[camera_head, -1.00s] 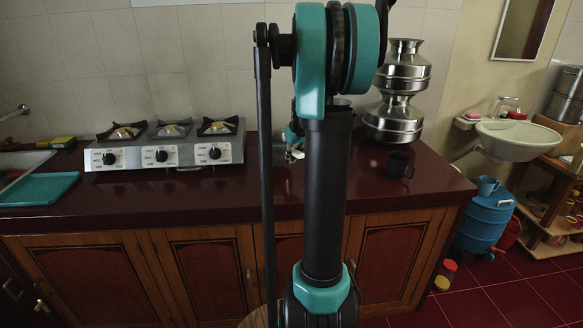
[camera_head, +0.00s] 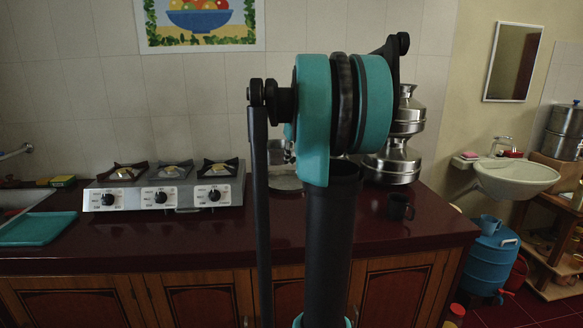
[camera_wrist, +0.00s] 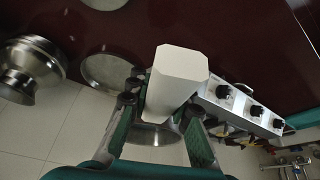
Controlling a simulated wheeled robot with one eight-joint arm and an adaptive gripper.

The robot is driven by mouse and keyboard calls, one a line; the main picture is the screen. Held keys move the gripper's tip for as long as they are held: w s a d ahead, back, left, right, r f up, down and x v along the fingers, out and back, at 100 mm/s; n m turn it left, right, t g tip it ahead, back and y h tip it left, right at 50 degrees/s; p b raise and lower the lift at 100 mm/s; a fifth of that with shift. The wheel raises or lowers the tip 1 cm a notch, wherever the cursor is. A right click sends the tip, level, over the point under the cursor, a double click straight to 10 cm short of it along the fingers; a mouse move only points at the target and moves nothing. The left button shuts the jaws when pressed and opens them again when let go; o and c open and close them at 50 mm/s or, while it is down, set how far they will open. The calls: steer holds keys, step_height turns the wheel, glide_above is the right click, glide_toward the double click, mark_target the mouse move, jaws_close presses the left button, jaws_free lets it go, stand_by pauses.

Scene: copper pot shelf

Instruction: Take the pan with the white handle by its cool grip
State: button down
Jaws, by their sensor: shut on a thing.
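The pan's white handle (camera_wrist: 178,72) is large in the middle of the wrist view, a pale block with cut corners. My gripper (camera_wrist: 160,118) is shut on it, one finger on each side. A curved metal part (camera_wrist: 154,134), which looks like the pan's body, shows behind the handle between the fingers. Most of the pan is hidden. In the head view my arm hides most of the gripper (camera_head: 280,152), which is above the counter by the back wall.
A three-burner stove (camera_head: 165,190) stands left on the dark red counter (camera_head: 200,245). Stacked steel pots (camera_head: 392,165) and a dark mug (camera_head: 399,207) are at the right. A round metal plate or lid (camera_wrist: 106,70) lies near the gripper. The counter front is clear.

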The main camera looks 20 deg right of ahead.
steer(key=shift+r, duration=2.05)
